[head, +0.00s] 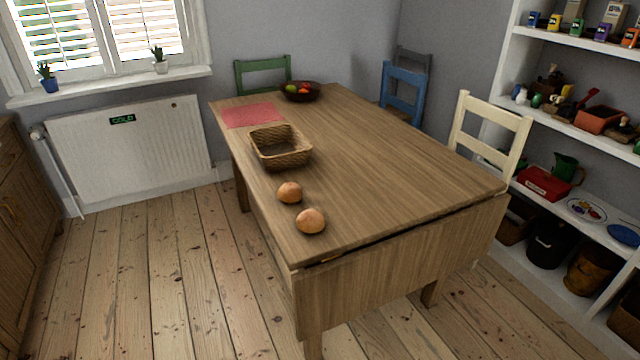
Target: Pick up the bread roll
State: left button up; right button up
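Two round, golden-brown bread rolls lie on the wooden table (390,190). One bread roll (310,221) is near the table's front left corner. The other bread roll (289,192) lies just behind it and a little to the left, close to the left edge. The two are apart, with a small gap of bare wood between them. Neither of my grippers shows in the head view.
An empty-looking wicker basket (281,155) stands behind the rolls, near the left edge. A red placemat (250,115) and a dark fruit bowl (301,92) are farther back. Chairs stand around the far and right sides. The table's middle and right are clear; floor is free at left.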

aim_at(289, 193)
jog(key=i+j+z, duration=0.45)
jog(key=j+z, duration=0.2)
jog(key=i+z, duration=0.15)
jog(key=i, duration=0.3)
jog(key=i+l, duration=0.1)
jog(key=l, duration=0.1)
